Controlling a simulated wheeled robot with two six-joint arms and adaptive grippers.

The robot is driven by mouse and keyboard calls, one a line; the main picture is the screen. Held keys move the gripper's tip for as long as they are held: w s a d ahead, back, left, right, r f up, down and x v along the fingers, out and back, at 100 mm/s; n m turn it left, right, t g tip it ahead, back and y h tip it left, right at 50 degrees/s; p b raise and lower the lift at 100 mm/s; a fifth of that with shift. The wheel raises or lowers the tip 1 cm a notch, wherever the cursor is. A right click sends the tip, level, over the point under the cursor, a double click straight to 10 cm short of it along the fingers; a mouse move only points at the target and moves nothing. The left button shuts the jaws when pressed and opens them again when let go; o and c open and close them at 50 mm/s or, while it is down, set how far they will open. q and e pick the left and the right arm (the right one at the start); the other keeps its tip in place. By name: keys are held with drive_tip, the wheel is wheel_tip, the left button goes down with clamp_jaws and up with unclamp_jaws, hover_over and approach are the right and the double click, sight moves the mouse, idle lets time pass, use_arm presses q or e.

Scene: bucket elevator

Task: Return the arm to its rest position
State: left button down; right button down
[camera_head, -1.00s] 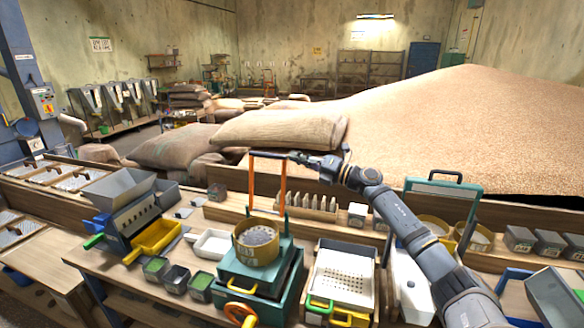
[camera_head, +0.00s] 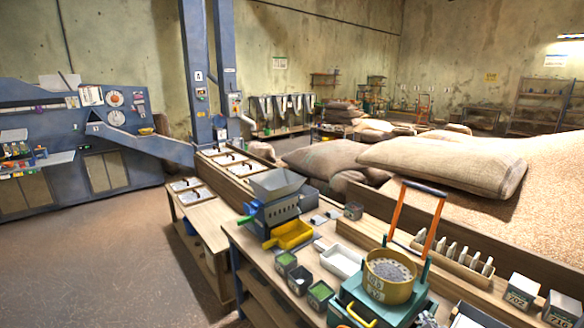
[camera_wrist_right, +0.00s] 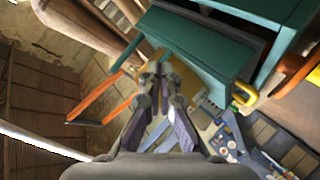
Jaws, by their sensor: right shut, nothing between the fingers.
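My right gripper (camera_wrist_right: 160,88) shows in the right wrist view, its two fingers brought together at the tips with nothing between them. Beyond it is a teal stand (camera_wrist_right: 205,45) with orange uprights (camera_wrist_right: 97,100) to the left, apart from the fingers as far as I can see. In the head view neither gripper can be made out clearly. The teal stand (camera_head: 362,300) there holds a round yellow pan (camera_head: 390,292) of grain and has an orange-sided handle frame (camera_head: 418,220) behind it. My left gripper is in neither view.
A grey hopper (camera_head: 278,183), a yellow tray (camera_head: 291,236), a white tray (camera_head: 341,262) and small green-filled boxes (camera_head: 286,260) crowd the wooden bench. Filled sacks (camera_head: 445,165) and a grain heap (camera_head: 560,190) lie behind. Open floor (camera_head: 95,260) is at left.

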drive_tip(key=s+a+f+m+g+y, duration=0.1)
drive_tip(key=s+a+f+g, duration=0.2)
drive_tip(key=s, duration=0.4)
drive_tip(key=s+a+f+m+g+y, duration=0.1)
drive_tip(key=s+a+f+m+g, duration=0.2)
drive_tip(key=s, duration=0.5)
drive_tip(key=s+a+f+g+y, duration=0.1)
drive_tip(key=s+a+f+g, duration=0.25)
drive_tip(key=s, duration=0.35)
wheel_tip(320, 180, down, 23)
drive_tip(key=s+d, duration=0.1)
drive_tip(key=d, duration=0.1)
drive_tip(key=s+d+f+g, duration=0.1)
drive_tip(key=s+f, duration=1.8)
drive_tip(key=shift+s+d+f+m+g+b, duration=0.2)
drive_tip(key=shift+s+f+m+g+b, duration=0.1)
drive_tip(key=shift+s+m+g+b, duration=0.1)
